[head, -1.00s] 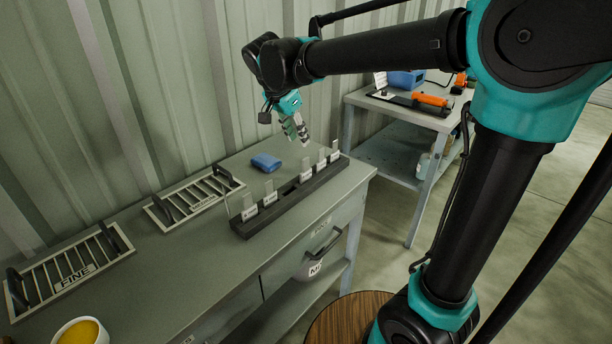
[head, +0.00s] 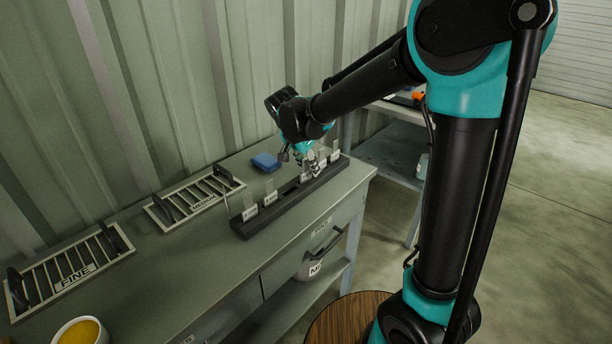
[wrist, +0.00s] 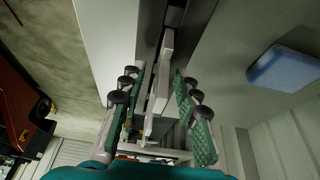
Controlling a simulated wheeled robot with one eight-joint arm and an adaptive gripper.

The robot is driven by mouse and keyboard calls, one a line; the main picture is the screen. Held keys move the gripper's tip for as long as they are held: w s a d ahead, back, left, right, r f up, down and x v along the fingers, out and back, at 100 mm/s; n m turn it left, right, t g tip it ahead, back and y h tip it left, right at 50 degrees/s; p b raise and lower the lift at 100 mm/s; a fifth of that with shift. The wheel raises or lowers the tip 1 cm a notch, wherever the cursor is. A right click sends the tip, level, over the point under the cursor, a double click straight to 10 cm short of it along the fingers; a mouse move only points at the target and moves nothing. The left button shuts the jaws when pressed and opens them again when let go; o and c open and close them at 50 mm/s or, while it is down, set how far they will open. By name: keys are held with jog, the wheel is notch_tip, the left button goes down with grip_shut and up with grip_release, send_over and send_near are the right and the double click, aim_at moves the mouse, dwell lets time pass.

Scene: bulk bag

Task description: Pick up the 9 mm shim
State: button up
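A dark rack (head: 285,212) along the bench holds several thin upright shims with white labels. Two labelled shims (head: 250,213) stand at its near-left end, with more at the far-right end. The label sizes are too small to read, so I cannot tell which shim is the 9 mm one. My gripper (head: 312,166) is low over the rack's right part and partly hides shims there. In the wrist view my gripper (wrist: 160,74) is open, its green-padded fingers on either side of a row of pale shims (wrist: 158,92). I cannot see contact with any shim.
A blue block (head: 265,162) lies on the bench behind the rack; it also shows in the wrist view (wrist: 285,70). Sieve-like racks marked MEDIUM (head: 195,202) and FINE (head: 70,268) lie to the left. A yellow-filled bowl (head: 82,331) is at front left.

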jog(key=shift+d+f, duration=0.1)
jog(key=shift+f, duration=0.15)
jog(key=shift+c, duration=0.6)
grip_shut()
jog(key=shift+r, duration=0.15)
